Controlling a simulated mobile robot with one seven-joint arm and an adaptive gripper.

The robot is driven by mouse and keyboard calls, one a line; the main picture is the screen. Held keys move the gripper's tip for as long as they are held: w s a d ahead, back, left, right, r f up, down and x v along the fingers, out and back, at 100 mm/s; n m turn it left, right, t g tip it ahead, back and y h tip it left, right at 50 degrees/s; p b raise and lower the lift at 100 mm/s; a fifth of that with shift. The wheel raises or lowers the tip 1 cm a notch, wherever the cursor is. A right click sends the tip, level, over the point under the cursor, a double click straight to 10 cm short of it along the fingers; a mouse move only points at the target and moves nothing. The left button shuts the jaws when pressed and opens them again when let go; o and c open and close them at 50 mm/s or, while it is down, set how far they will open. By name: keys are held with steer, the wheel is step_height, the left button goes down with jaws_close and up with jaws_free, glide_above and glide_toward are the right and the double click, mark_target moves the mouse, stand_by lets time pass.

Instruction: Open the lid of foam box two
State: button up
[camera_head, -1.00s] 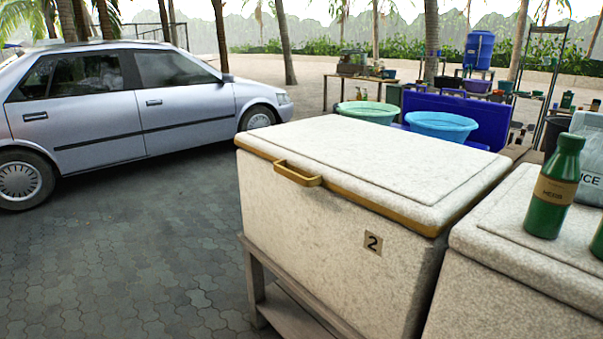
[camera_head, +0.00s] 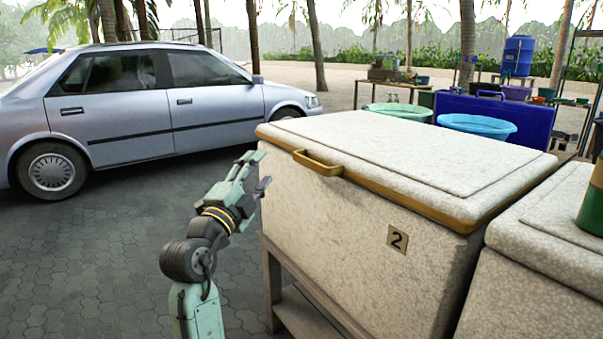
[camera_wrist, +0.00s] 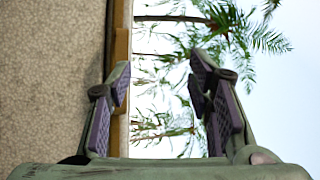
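Foam box two (camera_head: 345,220) is a speckled white box marked "2", standing on a wooden stand. Its lid (camera_head: 400,150) lies flat and closed, with a tan rim and a tan handle (camera_head: 318,163) on the front edge. My gripper (camera_head: 258,171) is left of the box's front face, a little below and left of the handle, and appears apart from it. In the wrist view my gripper (camera_wrist: 160,85) has its two purple-padded fingers spread with nothing between them. The box's speckled wall (camera_wrist: 55,80) and the tan rim or handle (camera_wrist: 121,45) show beside the left finger.
A second foam box (camera_head: 540,270) stands close on the right with a green bottle (camera_head: 592,205) on its lid. Basins (camera_head: 478,126) and a blue cooler (camera_head: 520,118) are behind. A silver car (camera_head: 150,120) is parked at left. Paved ground (camera_head: 90,260) before the box is free.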

mark_target(307, 165)
steer(key=d+f+m+g+h, duration=0.1)
steer(key=d, duration=0.1)
steer(key=w+d+f+m+h, duration=0.1)
steer(key=d, duration=0.1)
steer(key=w+d+f+m+g, duration=0.1)
steer(key=shift+d+f+m+g+h, duration=0.3)
steer(key=shift+d+f+m+h, duration=0.05)
steer(key=shift+d+m+h, duration=0.05)
steer(key=shift+c, duration=0.9)
steer(key=p+x, duration=0.2)
steer(key=x, duration=0.8)
steer(key=shift+w+r+p, duration=0.1)
steer(key=shift+p, duration=0.3)
steer(key=shift+c, duration=0.6)
steer(key=shift+a, duration=0.1)
jaws_close()
